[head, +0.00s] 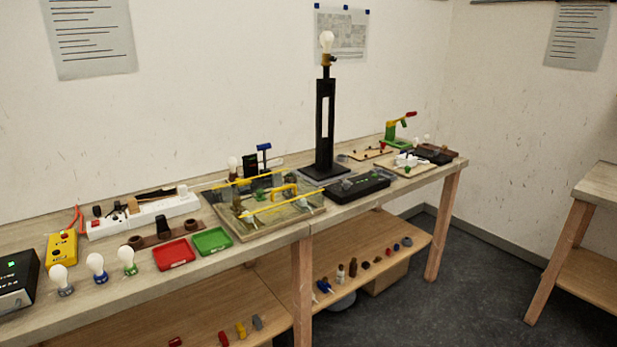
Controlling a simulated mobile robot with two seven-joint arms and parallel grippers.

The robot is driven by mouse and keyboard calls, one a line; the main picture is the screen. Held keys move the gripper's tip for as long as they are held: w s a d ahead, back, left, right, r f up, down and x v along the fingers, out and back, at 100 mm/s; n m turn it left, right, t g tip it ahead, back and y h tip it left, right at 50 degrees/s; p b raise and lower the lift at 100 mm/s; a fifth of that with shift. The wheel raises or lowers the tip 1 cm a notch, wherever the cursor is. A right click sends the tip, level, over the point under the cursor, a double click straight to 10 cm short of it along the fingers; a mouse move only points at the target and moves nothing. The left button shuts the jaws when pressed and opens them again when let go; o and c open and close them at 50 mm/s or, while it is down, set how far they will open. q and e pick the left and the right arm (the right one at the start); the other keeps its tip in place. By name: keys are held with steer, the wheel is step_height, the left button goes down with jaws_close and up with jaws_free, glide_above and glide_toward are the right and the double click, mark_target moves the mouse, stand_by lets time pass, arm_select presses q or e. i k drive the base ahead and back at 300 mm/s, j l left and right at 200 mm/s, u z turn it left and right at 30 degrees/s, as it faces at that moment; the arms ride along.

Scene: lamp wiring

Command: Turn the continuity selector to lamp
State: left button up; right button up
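No selector marked as the continuity selector can be made out at this size. A yellow box (62,247) with a green mark and red leads stands at the left of the bench. Another black box (17,278) with green lit marks is cut by the left edge. Any lettering or knob position on these boxes is too small to read. Neither of my grippers is in view.
The long bench also holds a white power strip (165,212), a red tray (173,254), a green tray (212,241), a shallow tray of yellow-handled tools (240,232) and several bulbs. A lower shelf (325,262) carries small parts. The dark floor (455,290) towards the second bench (600,185) is clear.

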mark_target(346, 184)
steer(key=i+l+u, duration=0.25)
steer(key=u, duration=0.15)
steer(key=i+l+u, duration=0.2)
steer(key=l+u, duration=0.15)
steer(key=i+l, duration=0.15)
steer(key=l, duration=0.2)
steer(key=i+l+u, duration=0.15)
steer(key=l, duration=0.2)
steer(key=i+l, duration=0.15)
steer(key=l, duration=0.25)
steer(key=i+l+u, duration=0.1)
steer(key=l, duration=0.25)
steer(key=i+l, duration=0.1)
steer(key=l, duration=0.3)
steer(key=i+u, duration=0.05)
